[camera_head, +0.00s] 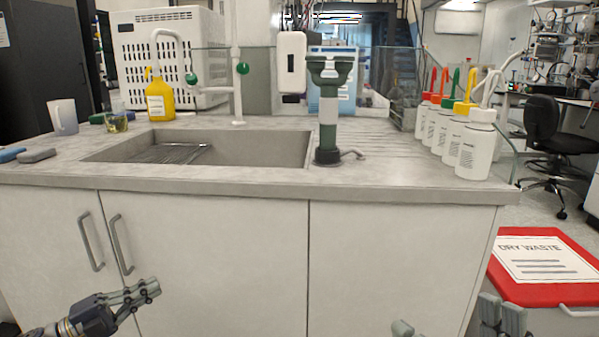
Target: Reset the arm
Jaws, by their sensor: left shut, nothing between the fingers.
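My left gripper (150,288) comes in at the lower left, in front of the white cabinet doors and below the counter edge. Its fingers are together and nothing is between them. My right gripper (460,328) shows only in part at the bottom right edge, with finger parts spaced apart and the rest cut off by the frame. I cannot tell how far it is closed. Both grippers are apart from the things on the counter.
Two door handles (121,245) jut out near my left gripper. A red-lidded dry waste bin (540,290) stands at right.

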